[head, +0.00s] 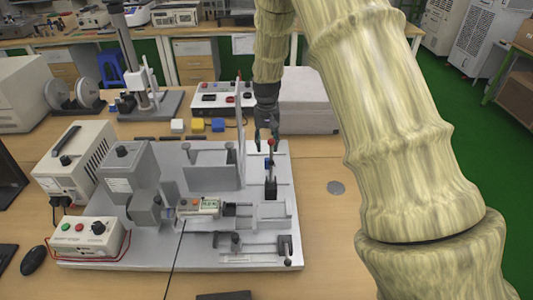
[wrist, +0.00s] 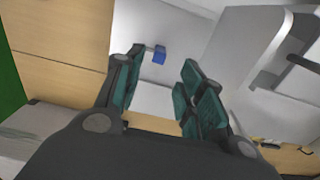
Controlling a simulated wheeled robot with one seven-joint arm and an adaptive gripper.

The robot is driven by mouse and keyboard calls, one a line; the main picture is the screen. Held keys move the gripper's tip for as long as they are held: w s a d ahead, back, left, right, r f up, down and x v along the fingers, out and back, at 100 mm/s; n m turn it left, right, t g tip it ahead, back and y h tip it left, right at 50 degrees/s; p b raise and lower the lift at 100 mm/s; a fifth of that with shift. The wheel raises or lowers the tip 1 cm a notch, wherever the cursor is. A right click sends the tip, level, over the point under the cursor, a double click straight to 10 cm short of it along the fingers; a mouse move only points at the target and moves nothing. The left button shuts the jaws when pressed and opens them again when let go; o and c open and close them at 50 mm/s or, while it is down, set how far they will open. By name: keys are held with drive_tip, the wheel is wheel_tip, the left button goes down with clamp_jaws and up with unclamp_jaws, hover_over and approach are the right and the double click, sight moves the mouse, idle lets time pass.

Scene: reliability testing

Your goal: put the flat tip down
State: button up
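My gripper (head: 267,135) points down over the back right part of the grey test rig (head: 285,225). In the wrist view its teal-padded fingers (wrist: 160,95) stand apart with nothing between them. A small blue part (wrist: 159,56) lies beyond the fingertips, near the left finger. I cannot tell which part is the flat tip.
An upright thin plate (head: 241,120) stands close left of my gripper. A grey box (head: 308,105) is behind it.

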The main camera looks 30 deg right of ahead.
drive_tip(key=shift+r+b, duration=0.35)
drive_tip(key=shift+r, duration=1.75)
